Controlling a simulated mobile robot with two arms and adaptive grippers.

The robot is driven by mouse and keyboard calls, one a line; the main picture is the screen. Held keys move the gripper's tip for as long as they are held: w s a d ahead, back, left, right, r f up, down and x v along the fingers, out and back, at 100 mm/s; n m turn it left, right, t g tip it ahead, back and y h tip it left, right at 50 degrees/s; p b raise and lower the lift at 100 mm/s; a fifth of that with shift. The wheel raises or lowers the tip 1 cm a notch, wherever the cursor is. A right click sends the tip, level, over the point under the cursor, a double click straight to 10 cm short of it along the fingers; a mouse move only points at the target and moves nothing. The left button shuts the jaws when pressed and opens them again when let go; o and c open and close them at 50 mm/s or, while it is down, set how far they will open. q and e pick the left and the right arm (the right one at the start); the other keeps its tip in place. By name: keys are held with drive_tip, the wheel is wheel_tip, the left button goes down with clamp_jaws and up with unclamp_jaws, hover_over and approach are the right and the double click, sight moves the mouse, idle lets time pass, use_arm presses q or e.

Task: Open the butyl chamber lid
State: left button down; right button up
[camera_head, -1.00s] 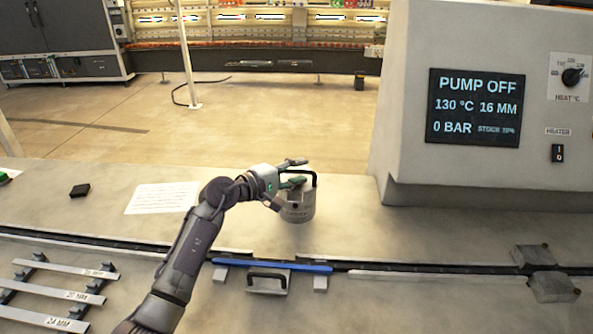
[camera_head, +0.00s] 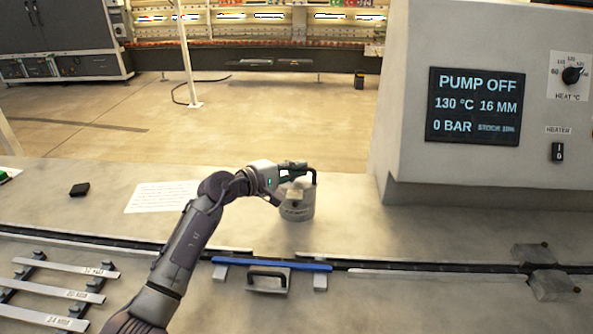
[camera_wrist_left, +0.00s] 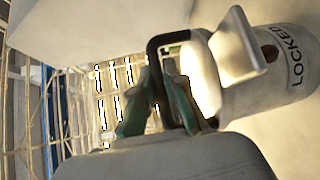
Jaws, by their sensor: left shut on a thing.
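The butyl chamber is a short grey cylinder (camera_head: 298,206) on the counter in the middle of the head view. A black handle (camera_head: 314,178) rises at its top right. My left gripper (camera_head: 298,173) is at the top of the chamber, shut on the black handle. In the left wrist view the black handle (camera_wrist_left: 156,50) runs between the green-padded fingers, and the chamber body (camera_wrist_left: 270,75) carries the word LOCKED. The gripper hides part of the lid. My right gripper is not in view.
A console with a screen (camera_head: 475,107) reading PUMP OFF stands to the right. A white sheet (camera_head: 162,197) and a small black block (camera_head: 79,190) lie to the left. A blue strip and black-handled plate (camera_head: 267,280) are in front. The counter right of the chamber is clear.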

use_arm(q)
drive_tip(key=shift+w+a+r+n+g+y, duration=0.1)
drive_tip(key=shift+w+r+n+g+y, duration=0.15)
drive_tip(key=shift+w+r+n+g, duration=0.25)
drive_tip(key=shift+w+r+n+g+y, duration=0.2)
drive_tip(key=shift+w+r+g+y, duration=0.1)
drive_tip(key=shift+r, duration=0.4)
drive_tip(key=shift+w+r+n+g, duration=0.3)
drive_tip(key=shift+w+n+g, duration=0.1)
drive_tip(key=shift+w+g, duration=0.15)
drive_tip(key=shift+w+r+n+g+y+b, duration=0.25)
drive_tip(key=shift+w+n+g+b, duration=0.1)
drive_tip(key=shift+b, duration=0.15)
drive_tip(key=shift+w+b, duration=0.15)
drive_tip(key=shift+b, duration=0.15)
drive_tip(key=shift+w+r+b, duration=0.35)
drive_tip(key=shift+b, duration=0.15)
